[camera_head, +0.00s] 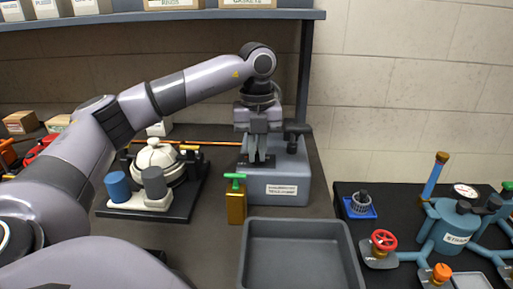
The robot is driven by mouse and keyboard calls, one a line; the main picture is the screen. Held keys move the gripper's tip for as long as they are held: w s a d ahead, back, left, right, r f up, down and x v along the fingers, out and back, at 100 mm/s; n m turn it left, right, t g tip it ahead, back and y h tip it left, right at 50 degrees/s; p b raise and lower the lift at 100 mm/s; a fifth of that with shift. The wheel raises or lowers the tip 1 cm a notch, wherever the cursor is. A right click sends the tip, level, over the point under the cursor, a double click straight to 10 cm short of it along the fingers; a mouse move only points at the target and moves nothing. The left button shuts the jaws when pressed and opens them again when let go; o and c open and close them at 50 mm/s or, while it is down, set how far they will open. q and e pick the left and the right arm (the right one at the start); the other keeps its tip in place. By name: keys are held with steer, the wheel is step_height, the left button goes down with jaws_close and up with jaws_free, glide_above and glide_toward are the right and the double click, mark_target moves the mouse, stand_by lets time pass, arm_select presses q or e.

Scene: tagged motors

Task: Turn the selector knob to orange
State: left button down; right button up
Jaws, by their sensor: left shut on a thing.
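My left gripper (258,160) points down at the left part of a grey box (280,188) with a white label. It is shut on a small part at the box's top, mostly hidden by the fingers, so I cannot tell whether it is the selector knob. No orange mark for a selector shows on the box. A dark fitting (296,136) stands on the box just right of the gripper. My right gripper is not in view.
A gold block with a green handle (235,183) stands before the box, near an empty grey tray (300,224). A white-domed motor (159,158) is at left. At right are a red valve wheel (383,240), an orange knob (441,272) and a blue tank (452,229).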

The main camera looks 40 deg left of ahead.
mark_target(257, 154)
arm_select(q)
steer(key=shift+r, duration=0.1)
steer(key=c, duration=1.2)
jaws_free()
steer(key=shift+r, duration=3.55)
